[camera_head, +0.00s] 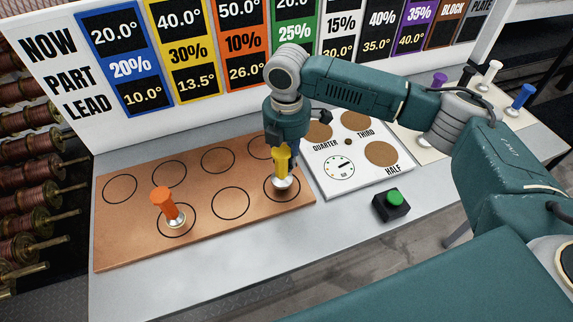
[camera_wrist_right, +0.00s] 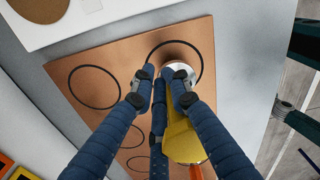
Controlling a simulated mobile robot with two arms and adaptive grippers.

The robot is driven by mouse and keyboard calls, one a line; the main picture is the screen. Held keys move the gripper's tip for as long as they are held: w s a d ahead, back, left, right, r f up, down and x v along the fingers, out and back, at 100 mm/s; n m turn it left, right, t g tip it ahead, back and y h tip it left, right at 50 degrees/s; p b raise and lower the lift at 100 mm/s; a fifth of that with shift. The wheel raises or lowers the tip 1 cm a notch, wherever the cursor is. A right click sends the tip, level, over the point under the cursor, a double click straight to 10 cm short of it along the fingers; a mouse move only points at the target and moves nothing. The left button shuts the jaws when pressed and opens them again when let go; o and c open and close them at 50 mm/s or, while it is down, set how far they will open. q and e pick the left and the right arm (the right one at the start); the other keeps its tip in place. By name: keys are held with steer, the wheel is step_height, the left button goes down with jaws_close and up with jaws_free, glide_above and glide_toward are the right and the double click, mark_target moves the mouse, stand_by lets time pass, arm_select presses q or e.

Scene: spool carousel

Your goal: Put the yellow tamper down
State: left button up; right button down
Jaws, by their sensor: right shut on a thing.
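The yellow tamper (camera_head: 283,164) is upright in my right gripper (camera_head: 284,147), its silver base over the front-right circle of the copper-coloured board (camera_head: 203,189). I cannot tell whether the base touches the board. In the right wrist view, the blue fingers of my right gripper (camera_wrist_right: 160,82) are beside the yellow handle (camera_wrist_right: 183,138), and the silver base overlaps a black ring. My left gripper is not in view.
A white dial panel (camera_head: 340,184) lies right of the board. A black box with a green button (camera_head: 391,204) sits in front of it. Several tampers, including a blue one (camera_head: 523,96), stand at the right. A sign (camera_head: 60,62) runs along the back. Other board circles are empty.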

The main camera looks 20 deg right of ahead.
step_height(320, 180, down, 2)
steer(key=shift+f, duration=0.25)
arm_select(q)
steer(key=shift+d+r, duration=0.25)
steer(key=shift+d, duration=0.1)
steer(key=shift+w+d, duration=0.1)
arm_select(e)
steer(key=c, duration=1.6)
jaws_free()
steer(key=shift+f, duration=0.1)
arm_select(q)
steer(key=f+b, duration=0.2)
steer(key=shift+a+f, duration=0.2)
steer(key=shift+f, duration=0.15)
arm_select(e)
step_height(320, 180, up, 12)
steer(key=shift+r, duration=0.2)
